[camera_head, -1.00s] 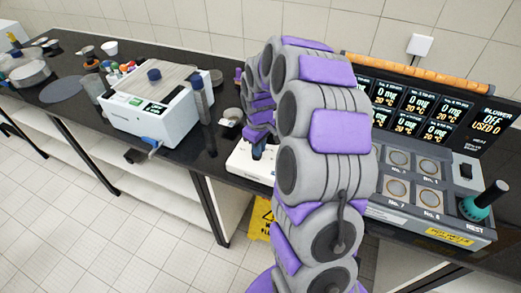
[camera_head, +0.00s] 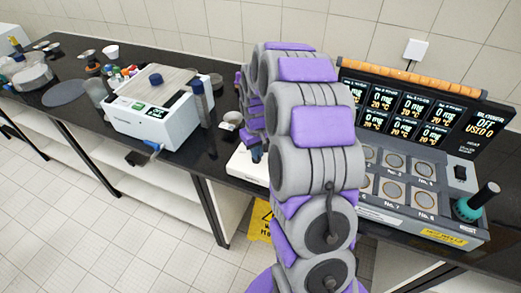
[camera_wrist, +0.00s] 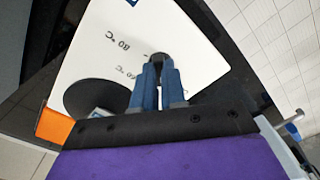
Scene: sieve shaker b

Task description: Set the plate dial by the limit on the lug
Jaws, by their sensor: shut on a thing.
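The white plate unit (camera_wrist: 185,50) fills the middle of the wrist view, with printed temperature marks; one reads 80 °C. A small dark dial (camera_wrist: 158,58) sits on its face. My gripper (camera_wrist: 160,66) has its blue fingertips closed together on the dial, which they partly hide. A black round plate (camera_wrist: 85,97) lies to the left of the fingers. In the head view the white plate unit (camera_head: 241,163) stands near the bench front, partly behind my arm, with my gripper (camera_head: 256,154) over it. I cannot make out the lug or its limit.
A white shaker (camera_head: 160,115) stands on the black bench to the left. A grey multi-position block (camera_head: 420,195) with a display panel (camera_head: 420,110) stands to the right. A yellow floor sign (camera_head: 262,220) is below the bench. A small dish (camera_head: 232,118) is behind the plate unit.

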